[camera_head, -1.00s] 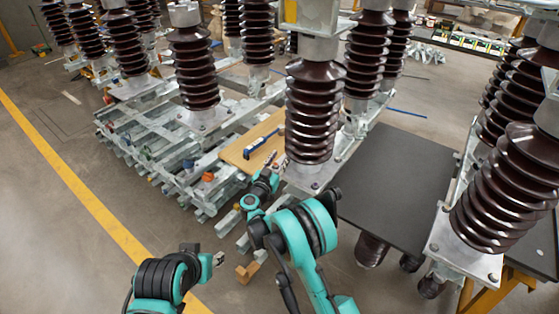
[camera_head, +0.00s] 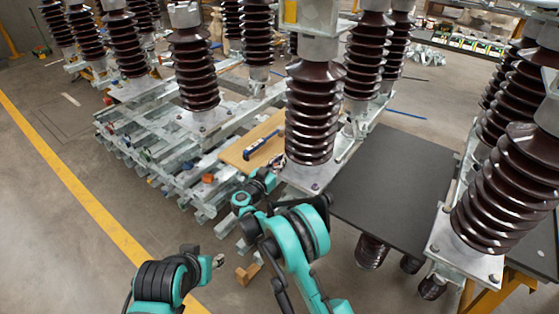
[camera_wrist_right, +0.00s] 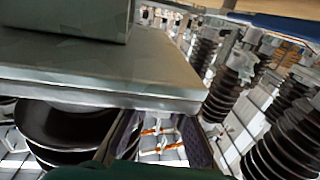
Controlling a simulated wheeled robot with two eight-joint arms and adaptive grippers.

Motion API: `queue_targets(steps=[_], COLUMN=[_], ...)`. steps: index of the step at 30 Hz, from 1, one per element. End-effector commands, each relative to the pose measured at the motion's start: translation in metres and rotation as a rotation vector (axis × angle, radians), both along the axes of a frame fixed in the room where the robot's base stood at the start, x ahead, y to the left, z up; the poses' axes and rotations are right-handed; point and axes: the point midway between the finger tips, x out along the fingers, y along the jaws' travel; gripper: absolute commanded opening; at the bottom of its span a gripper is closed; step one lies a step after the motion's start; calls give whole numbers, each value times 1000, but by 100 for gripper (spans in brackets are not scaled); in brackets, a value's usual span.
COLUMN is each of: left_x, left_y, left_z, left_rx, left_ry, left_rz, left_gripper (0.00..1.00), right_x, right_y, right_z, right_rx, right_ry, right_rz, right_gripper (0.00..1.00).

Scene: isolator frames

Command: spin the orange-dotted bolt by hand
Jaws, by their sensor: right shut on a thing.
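My right gripper (camera_head: 274,172) reaches to the left corner of the metal base plate (camera_head: 312,178) under the big brown insulator (camera_head: 312,115). In the right wrist view its two dark fingers (camera_wrist_right: 160,148) come up beneath the edge of a grey plate (camera_wrist_right: 110,88). The right gripper is shut on the orange-dotted bolt, which the fingers and plate mostly hide; orange marks show between the fingers, but I cannot tell whether they are on the bolt. My left gripper (camera_head: 218,260) is low, away from the plate; its jaws are too small to read.
A wooden board (camera_head: 236,157) with a blue tool (camera_head: 256,149) lies left of my right gripper. Stacked steel frames (camera_head: 165,150) and more insulators stand behind. A dark tabletop (camera_head: 390,175) is to the right. The floor beside the yellow line (camera_head: 75,185) is clear.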

Motion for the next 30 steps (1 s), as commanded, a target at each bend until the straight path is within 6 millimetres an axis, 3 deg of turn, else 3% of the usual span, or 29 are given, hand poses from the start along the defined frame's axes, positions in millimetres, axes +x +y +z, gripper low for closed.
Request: queue_targets(steps=[9, 19, 20, 22, 30], left_x=[0, 0, 0, 0, 0], left_y=[0, 0, 0, 0, 0], left_z=[-8, -8, -8, -8, -8], left_rx=[0, 0, 0, 0, 0], left_ry=[0, 0, 0, 0, 0], left_rz=[0, 0, 0, 0, 0], left_gripper=[40, 40, 40, 40, 40], right_x=[-5, -6, -6, -6, -7], right_y=[-7, -8, -8, -8, -8], right_z=[-1, 0, 0, 0, 0], right_rx=[0, 0, 0, 0, 0], right_ry=[-1, -1, -1, -1, -1], right_rz=[-253, -271, -271, -270, -270], right_gripper=[0, 0, 15, 34, 35])
